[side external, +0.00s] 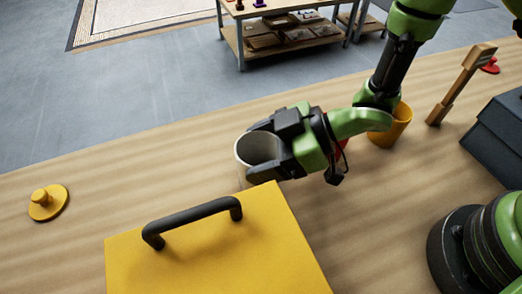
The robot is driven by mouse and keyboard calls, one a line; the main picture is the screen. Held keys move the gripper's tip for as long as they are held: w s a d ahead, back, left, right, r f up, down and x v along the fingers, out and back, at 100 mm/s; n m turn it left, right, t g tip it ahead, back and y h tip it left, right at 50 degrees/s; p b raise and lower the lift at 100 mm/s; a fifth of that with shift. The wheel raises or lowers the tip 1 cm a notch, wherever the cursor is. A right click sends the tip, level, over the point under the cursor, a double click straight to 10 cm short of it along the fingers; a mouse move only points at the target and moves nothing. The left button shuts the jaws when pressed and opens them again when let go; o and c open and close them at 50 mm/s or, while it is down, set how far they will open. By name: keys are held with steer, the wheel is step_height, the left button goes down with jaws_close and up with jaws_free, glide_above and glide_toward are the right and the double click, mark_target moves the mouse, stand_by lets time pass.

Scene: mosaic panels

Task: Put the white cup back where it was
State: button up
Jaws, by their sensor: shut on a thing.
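The white cup (241,163) is near the middle of the side external view, behind the yellow box, its open top facing up. My gripper (258,150) comes in from the right and is shut on the cup, with its dark fingers at the cup's sides. The cup's right side is hidden by the fingers, and its lower part is partly hidden by the yellow box. I cannot tell whether its base touches the table.
A yellow box (220,255) with a black handle stands in front of the cup. A yellow knobbed disc (48,203) lies at left. A yellow cup (391,126), a wooden mallet-like tool (461,85) and a dark box (497,135) are at right.

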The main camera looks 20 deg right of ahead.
steer(key=shift+f, duration=0.25)
steer(key=shift+f, duration=0.15)
steer(key=o, duration=1)
steer(key=shift+c, duration=0.2)
steer(key=shift+d+r, duration=0.2)
steer(key=shift+r, duration=0.1)
steer(key=v, duration=1.1)
steer(key=shift+s+d, duration=0.2)
steer(key=shift+d, duration=0.05)
